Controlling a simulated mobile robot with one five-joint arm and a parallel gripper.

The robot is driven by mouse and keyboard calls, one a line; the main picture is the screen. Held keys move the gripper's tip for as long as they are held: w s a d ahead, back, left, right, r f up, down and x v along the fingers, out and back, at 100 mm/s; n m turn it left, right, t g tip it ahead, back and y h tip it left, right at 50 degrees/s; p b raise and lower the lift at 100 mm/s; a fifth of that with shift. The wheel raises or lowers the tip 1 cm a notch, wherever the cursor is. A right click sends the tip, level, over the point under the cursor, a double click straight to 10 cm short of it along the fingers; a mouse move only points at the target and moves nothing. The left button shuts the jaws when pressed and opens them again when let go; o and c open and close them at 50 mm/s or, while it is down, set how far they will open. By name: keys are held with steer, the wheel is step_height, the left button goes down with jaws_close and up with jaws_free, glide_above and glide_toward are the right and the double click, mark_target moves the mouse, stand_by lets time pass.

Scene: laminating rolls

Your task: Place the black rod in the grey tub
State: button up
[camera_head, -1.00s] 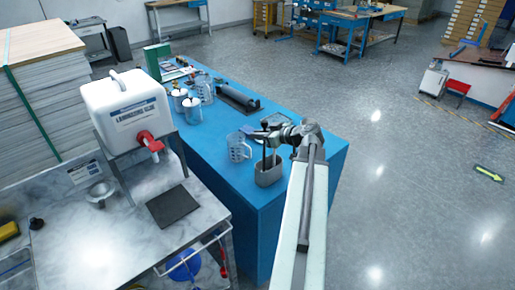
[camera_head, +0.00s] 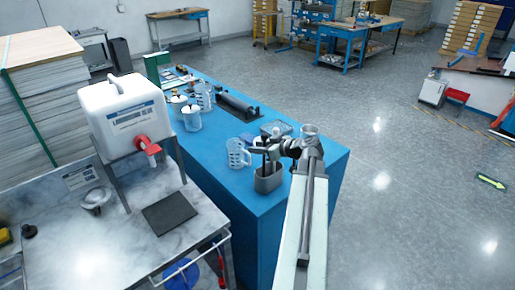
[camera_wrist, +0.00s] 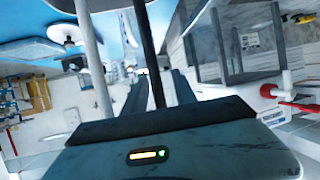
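The grey tub (camera_head: 268,182) stands upright on the near right part of the blue table, below my gripper. A thin black rod (camera_head: 263,162) and a pale rod (camera_head: 273,158) rise from its mouth; their lower ends are hidden by its wall. In the wrist view the black rod (camera_wrist: 146,45) runs down the middle and the pale rod (camera_wrist: 92,65) is to its left. My gripper (camera_head: 258,150) is at the rods' upper part. In the wrist view its two dark fingers (camera_wrist: 158,88) stand apart with the black rod between them, and a gap seems to show beside it.
A clear measuring jug (camera_head: 238,154) stands just left of the tub. A white canister (camera_head: 125,113) with a red tap stands on the left bench.

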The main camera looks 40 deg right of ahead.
steer(key=p+v, duration=0.4)
steer(key=v, duration=0.8)
steer(key=shift+r+p, duration=0.15)
steer(key=shift+p, duration=0.15)
steer(key=w+a+f+g+y, duration=0.1)
steer(key=w+a+f+g, duration=0.2)
steer(key=a, duration=0.4)
steer(key=w+a+f+g+y, duration=0.1)
steer(key=w+a+f+g, duration=0.15)
steer(key=w+a, duration=0.4)
steer(key=w+a+f+g+y, duration=0.15)
steer(key=a+f, duration=0.25)
steer(key=a, duration=0.5)
steer(key=a+f+g+h, duration=0.1)
steer(key=a+g, duration=0.1)
steer(key=a, duration=0.6)
steer(key=a+f+m+g+h, duration=0.1)
steer(key=a+f+g+h, duration=0.1)
steer(key=a, duration=0.6)
steer(key=a+f+g+h, duration=0.2)
steer(key=a, duration=0.6)
steer(key=shift+w+a+f, duration=0.1)
steer(key=shift+w, duration=0.3)
